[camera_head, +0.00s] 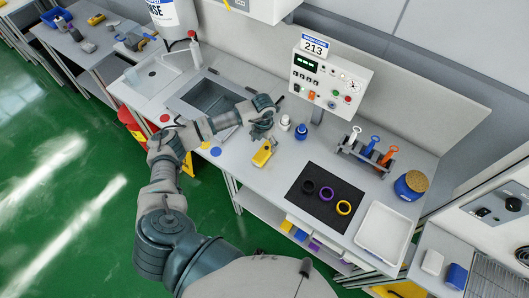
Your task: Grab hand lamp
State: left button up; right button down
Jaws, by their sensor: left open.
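A small yellow object (262,154), which looks like the hand lamp, lies on the grey workbench (228,170) near its front edge. My left arm comes up from the bottom of the view and reaches over the bench. My left gripper (268,112) is open and empty, just behind the yellow object and apart from it. My right gripper is not in view.
A white-capped bottle (285,122) and a blue bottle (301,131) stand right of the gripper. A black mat (322,206) with three rings, a white tray (384,232) and a tool rack (362,158) are at right. A control box (328,82) stands behind.

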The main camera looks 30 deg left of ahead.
aim_at(263, 152)
pick_arm(q)
notch_tip(263, 152, down, 3)
jog(key=shift+a, duration=0.1)
notch_tip(263, 152, down, 5)
jog(key=shift+a+r+p, duration=0.15)
jog(key=shift+r+p, duration=0.05)
jog(key=shift+p, duration=0.6)
jog(key=shift+f, duration=0.35)
jog(key=shift+d, duration=0.2)
jog(key=shift+c, duration=0.7)
jog(key=c, duration=1.2)
